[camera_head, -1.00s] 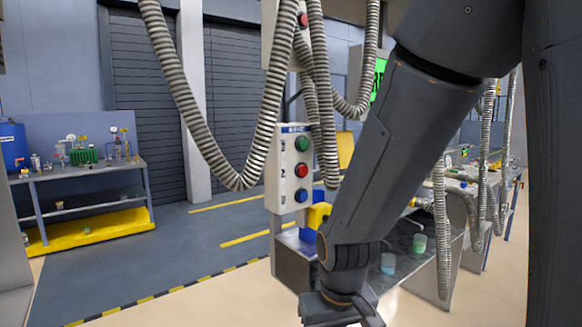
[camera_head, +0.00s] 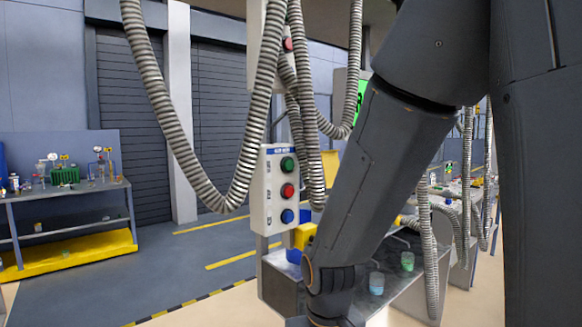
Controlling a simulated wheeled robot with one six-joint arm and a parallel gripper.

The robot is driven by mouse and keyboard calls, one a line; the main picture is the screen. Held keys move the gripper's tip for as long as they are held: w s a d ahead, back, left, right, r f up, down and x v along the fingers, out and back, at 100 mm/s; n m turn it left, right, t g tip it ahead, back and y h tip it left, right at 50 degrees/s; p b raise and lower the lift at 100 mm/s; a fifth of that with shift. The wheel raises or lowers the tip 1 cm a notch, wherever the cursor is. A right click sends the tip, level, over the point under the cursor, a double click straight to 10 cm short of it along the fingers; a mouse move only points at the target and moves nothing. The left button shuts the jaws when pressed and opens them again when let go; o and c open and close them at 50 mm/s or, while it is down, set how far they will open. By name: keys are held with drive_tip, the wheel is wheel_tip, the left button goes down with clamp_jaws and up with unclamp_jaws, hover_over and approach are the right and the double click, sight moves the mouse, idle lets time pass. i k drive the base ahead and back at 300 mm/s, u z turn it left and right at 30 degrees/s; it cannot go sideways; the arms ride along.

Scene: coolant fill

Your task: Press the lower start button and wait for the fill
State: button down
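A white control box (camera_head: 261,205) hangs near the middle of the head view. On its face are a green button (camera_head: 287,164) at the top, a red button (camera_head: 287,191) in the middle and a blue button (camera_head: 287,215) at the bottom. The button labels are too small to read. My arm comes down from the upper right, and its wrist sits at the bottom edge, below and right of the box. My gripper's fingers are below the frame, so their state is hidden. No contact with any button is visible.
Ribbed grey hoses (camera_head: 163,108) hang around the box. A second box with a red button (camera_head: 288,44) is above. A bench with a blue-liquid beaker (camera_head: 376,283) and a green-liquid beaker (camera_head: 407,261) stands behind my arm. Open floor (camera_head: 130,285) lies left.

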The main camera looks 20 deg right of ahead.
sight(289, 165)
drive_tip(key=z, duration=1.4)
drive_tip(key=k, duration=0.5)
drive_tip(key=u, duration=1.5)
